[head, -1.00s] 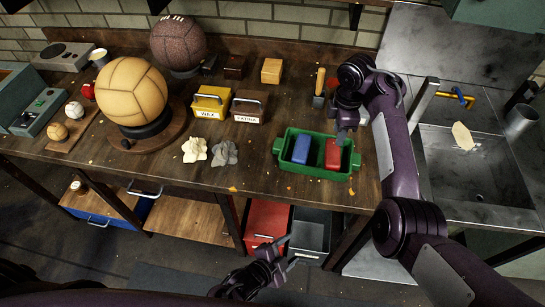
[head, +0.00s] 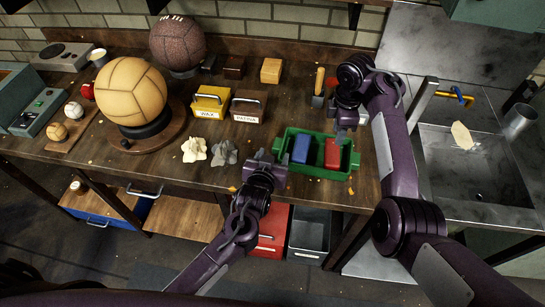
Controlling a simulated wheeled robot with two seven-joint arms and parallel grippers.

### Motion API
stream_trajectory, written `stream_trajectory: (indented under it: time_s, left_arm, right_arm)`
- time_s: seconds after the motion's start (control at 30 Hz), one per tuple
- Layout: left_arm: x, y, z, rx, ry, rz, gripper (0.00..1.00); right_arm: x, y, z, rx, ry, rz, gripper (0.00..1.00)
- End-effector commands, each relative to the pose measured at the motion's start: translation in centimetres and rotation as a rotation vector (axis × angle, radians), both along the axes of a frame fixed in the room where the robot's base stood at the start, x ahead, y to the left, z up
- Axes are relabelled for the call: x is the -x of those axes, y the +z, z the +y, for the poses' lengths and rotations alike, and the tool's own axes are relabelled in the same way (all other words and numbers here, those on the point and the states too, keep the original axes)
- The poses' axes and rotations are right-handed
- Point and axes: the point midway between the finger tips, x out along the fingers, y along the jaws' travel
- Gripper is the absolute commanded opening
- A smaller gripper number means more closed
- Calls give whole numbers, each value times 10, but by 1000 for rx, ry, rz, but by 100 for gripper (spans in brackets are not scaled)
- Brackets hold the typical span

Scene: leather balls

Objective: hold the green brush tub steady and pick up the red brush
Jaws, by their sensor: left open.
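The green brush tub (head: 316,170) stands on the bench near its front edge, with a blue brush (head: 301,149) on its left side and the red brush (head: 332,153) on its right side. My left gripper (head: 266,162) is open at the tub's left end, close to its left handle; I cannot tell whether it touches. My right gripper (head: 343,135) hangs at the tub's back right, just above and beside the red brush. Its fingers are small and partly hidden, so its opening is unclear.
Grey cloth (head: 225,153) and cream cloth (head: 195,149) lie left of the tub. The yellow wax box (head: 211,103) and the patina box (head: 248,106) stand behind them. A tan ball (head: 131,92) sits on a round stand. A metal sink (head: 475,170) is at the right.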

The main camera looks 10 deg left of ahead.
Motion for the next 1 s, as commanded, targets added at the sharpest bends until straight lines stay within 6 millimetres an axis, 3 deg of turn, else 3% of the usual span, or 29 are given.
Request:
stream_trajectory:
  time_s: [0.5,0.9,1.0]
  left_arm:
    - [-63,-26,-4,6,7,2,56]
    - [-70,-29,-5,6,7,2,56]
    - [-70,-30,-5,6,7,2,45]
  right_arm:
    - [0,0,0,0,0,0,36]
    - [0,0,0,0,0,0,36]
    - [0,0,0,0,0,0,36]
